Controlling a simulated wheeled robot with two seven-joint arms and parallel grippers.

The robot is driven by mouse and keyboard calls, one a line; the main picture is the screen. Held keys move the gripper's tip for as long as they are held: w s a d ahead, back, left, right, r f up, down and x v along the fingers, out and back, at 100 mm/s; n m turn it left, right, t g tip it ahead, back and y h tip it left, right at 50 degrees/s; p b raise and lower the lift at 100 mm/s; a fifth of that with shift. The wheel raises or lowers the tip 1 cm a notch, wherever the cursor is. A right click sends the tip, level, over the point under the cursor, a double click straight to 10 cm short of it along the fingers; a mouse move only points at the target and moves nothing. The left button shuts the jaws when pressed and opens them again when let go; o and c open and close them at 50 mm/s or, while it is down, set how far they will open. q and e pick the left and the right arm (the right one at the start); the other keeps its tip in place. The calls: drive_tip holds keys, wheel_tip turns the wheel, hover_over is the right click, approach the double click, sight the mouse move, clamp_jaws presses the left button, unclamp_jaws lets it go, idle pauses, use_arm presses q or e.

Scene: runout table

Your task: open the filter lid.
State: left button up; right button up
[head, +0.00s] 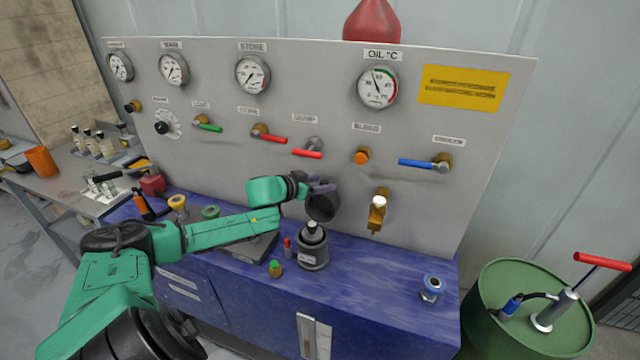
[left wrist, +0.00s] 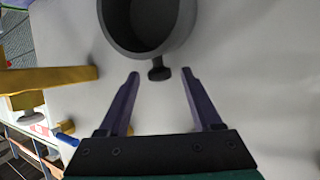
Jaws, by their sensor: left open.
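The filter lid (head: 322,207) is a dark grey hollow cap, tilted up above and behind the filter body (head: 312,258), apart from its mouth. The body stands on the blue bench top with a dark piece showing inside. In the left wrist view the lid (left wrist: 113,35) shows its open hollow, with a small dark knob (left wrist: 160,72) on its rim. My left gripper (head: 318,187) is beside the lid. In the wrist view its purple fingers (left wrist: 160,82) are open, with the knob between and just beyond their tips, not gripped. What holds the lid up is hidden.
A grey panel (head: 330,185) with gauges and coloured valve levers rises behind. A brass tap (head: 377,214) juts out right of the lid. A green-capped bottle (head: 275,269) and red marker-like item (head: 287,248) stand beside the body. The bench right of it is mostly clear.

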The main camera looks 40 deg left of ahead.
use_arm(q)
clamp_jaws()
idle(1.4)
